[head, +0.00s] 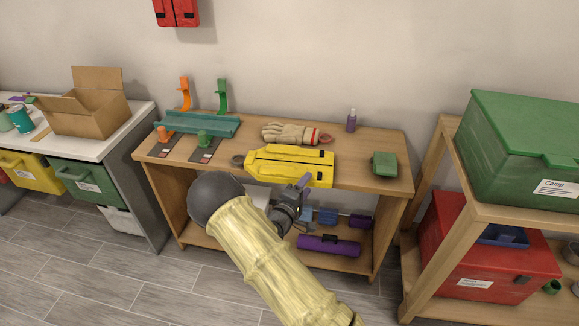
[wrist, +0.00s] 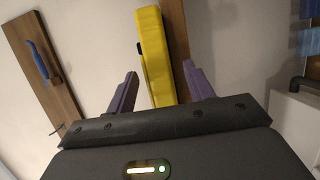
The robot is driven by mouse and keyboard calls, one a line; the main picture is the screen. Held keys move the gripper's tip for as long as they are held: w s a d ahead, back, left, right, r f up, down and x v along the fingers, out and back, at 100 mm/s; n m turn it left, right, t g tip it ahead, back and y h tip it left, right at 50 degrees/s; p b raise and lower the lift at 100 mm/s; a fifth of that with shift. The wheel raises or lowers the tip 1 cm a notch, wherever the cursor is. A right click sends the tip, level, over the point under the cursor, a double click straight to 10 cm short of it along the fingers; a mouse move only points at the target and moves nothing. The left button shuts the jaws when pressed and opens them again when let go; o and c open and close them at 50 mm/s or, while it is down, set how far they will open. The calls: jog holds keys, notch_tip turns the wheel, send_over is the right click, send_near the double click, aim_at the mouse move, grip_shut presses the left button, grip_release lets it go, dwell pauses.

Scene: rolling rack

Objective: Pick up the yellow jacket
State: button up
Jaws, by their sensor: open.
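The yellow jacket (head: 285,161) lies folded and flat near the front edge of the wooden table, with dark marks on its top. My gripper (head: 303,181) is at the table's front edge, close to the jacket's right front side, and hides a little of it. In the wrist view the jacket (wrist: 153,55) shows as a yellow strip between the two purple fingers of my gripper (wrist: 160,84). The fingers are apart with a gap on each side of the strip. I cannot tell how far the jacket reaches in between them.
Work gloves (head: 288,134) lie behind the jacket, and a green pouch (head: 385,165) lies to its right. A purple bottle (head: 351,121) stands at the back. A teal tray (head: 205,123) is at left. A rack with a green box (head: 520,145) stands at right.

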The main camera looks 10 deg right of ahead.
jog(key=shift+x, duration=1)
grip_shut()
